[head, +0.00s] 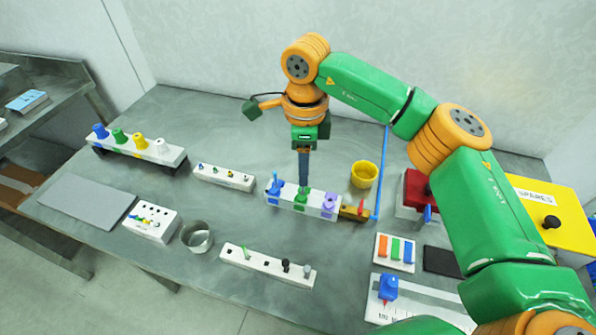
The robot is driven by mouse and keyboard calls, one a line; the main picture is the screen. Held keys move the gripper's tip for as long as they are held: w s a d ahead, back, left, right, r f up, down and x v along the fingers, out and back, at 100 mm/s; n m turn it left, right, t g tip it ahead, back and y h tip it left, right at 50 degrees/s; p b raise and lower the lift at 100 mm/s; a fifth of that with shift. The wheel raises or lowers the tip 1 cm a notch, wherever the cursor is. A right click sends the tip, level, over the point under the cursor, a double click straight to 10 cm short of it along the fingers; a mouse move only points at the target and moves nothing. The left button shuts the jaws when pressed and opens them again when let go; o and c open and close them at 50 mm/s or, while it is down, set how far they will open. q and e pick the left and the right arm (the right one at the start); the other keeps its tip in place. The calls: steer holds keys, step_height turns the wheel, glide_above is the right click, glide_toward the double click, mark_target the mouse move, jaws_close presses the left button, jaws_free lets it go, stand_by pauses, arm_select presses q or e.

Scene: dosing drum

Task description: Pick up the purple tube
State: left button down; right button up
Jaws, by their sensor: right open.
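The purple tube (329,206) stands in the right part of a white rack (316,211) in the middle of the table. A green tube (301,200) and a blue tube (274,188) stand to its left in the same rack. My right gripper (304,180) points down over the rack, close above the green tube and to the left of the purple tube. It is open, and I see nothing held in it. Its fingers look narrow from here, and the gap between them does not show. My left gripper is out of view.
A yellow cup (364,174) stands behind the rack to the right, near a blue strip (381,175). Front: a white strip (267,263) with pegs, a metal cup (196,237).

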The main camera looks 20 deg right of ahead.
steer(key=shift+s+f+p, duration=0.5)
steer(key=shift+s, duration=0.1)
step_height(320, 180, down, 3)
steer(key=shift+a+r, duration=0.1)
steer(key=shift+w+f, duration=0.4)
steer(key=shift+f, duration=0.05)
steer(key=shift+s+r, duration=0.15)
jaws_close()
